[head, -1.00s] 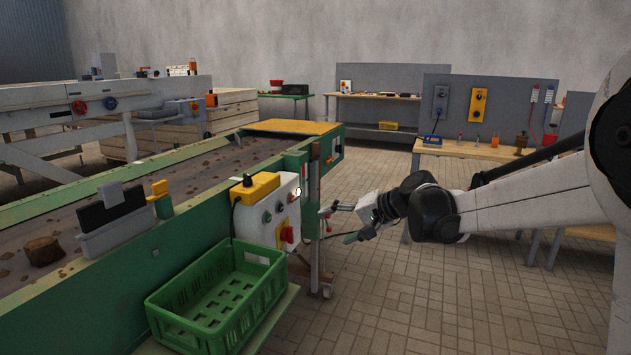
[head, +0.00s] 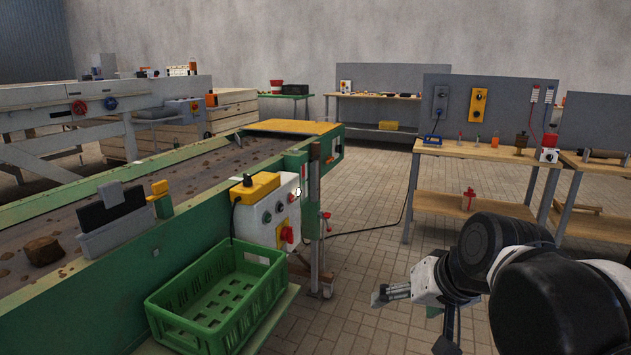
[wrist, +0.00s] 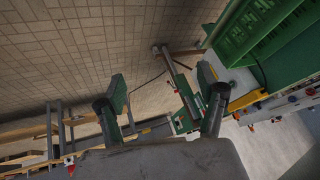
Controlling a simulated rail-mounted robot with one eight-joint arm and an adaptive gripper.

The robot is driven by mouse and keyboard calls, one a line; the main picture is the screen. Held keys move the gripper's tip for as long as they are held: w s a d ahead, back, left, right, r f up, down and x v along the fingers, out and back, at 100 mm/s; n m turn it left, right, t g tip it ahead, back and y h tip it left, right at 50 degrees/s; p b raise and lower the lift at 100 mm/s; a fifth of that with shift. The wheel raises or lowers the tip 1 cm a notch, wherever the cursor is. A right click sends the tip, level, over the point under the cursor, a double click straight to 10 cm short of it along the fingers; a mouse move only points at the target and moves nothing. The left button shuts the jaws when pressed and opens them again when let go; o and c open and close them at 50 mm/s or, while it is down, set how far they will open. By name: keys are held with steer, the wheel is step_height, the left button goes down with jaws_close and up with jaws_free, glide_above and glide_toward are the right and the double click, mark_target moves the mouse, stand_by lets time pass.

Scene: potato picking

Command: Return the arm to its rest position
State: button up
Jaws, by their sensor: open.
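My gripper (head: 408,318) is at the lower right of the head view, over the tiled floor and to the right of the green crate. In the wrist view its two fingers (wrist: 163,105) stand apart with nothing between them. My gripper is open and empty. The arm is folded in at the lower right of the head view, with one finger partly hidden by the wrist.
A green conveyor (head: 215,170) runs along the left, with a control box (head: 268,205) on its side. An empty green crate (head: 215,300) stands beside it. Workbenches (head: 465,150) are at the back right.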

steer(key=s+d+f+n+h, duration=0.15)
steer(key=s+d+f, duration=0.25)
steer(key=s, duration=0.5)
step_height(320, 180, up, 17)
steer(key=p, duration=1.7)
steer(key=shift+s+d+h, duration=0.2)
steer(key=shift+d+h, duration=0.05)
steer(key=shift+h, duration=0.2)
